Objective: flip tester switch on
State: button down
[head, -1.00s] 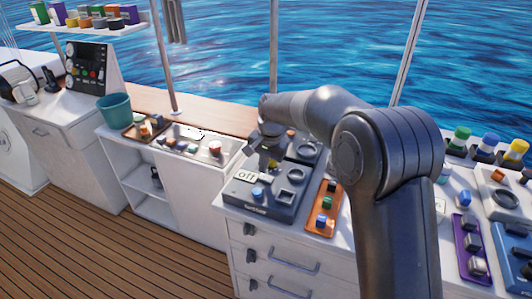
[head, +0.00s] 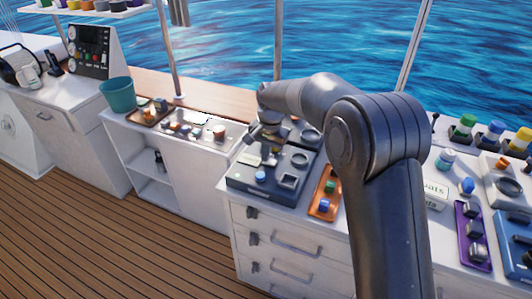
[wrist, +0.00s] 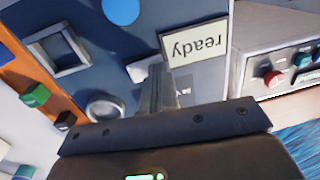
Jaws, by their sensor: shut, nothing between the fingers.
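The tester is a dark blue-grey box on the white counter in the head view (head: 245,182). It bears a blue round button (head: 260,176), a square frame and a ring. In the wrist view the tester (wrist: 105,45) fills the upper middle, and a small sign (wrist: 195,47) on it reads "ready", upside down. My gripper (wrist: 172,88) is shut and empty, its fingers low over the tester beside the sign. A small pale piece (wrist: 145,70), perhaps the switch, shows just left of the fingertips; I cannot tell whether they touch. In the head view my gripper (head: 255,142) partly hides the tester's back.
An orange tray (head: 325,195) with coloured blocks lies right of the tester. A sink-like tray (head: 200,135) with small items is to the left, by a teal bucket (head: 117,95). A purple tray (head: 473,236) and coloured-cap bottles stand at the right.

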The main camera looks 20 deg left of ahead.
aim_at(273, 162)
jog(key=shift+d+f, duration=0.1)
jog(key=shift+d, duration=0.05)
jog(key=shift+d, duration=0.65)
jog(key=shift+r, duration=0.35)
notch_tip(273, 162, up, 14)
jog(key=d, duration=0.2)
jog(key=shift+f, duration=0.25)
jog(key=shift+a+r+y, duration=0.1)
jog(key=shift+a+y, duration=0.2)
jog(key=shift+a, duration=0.3)
jog(key=f, duration=0.4)
jog(key=a+f, duration=0.1)
jog(key=f, duration=0.4)
jog(key=a+f, duration=0.1)
jog(key=f, duration=0.4)
jog(key=shift+a, duration=0.1)
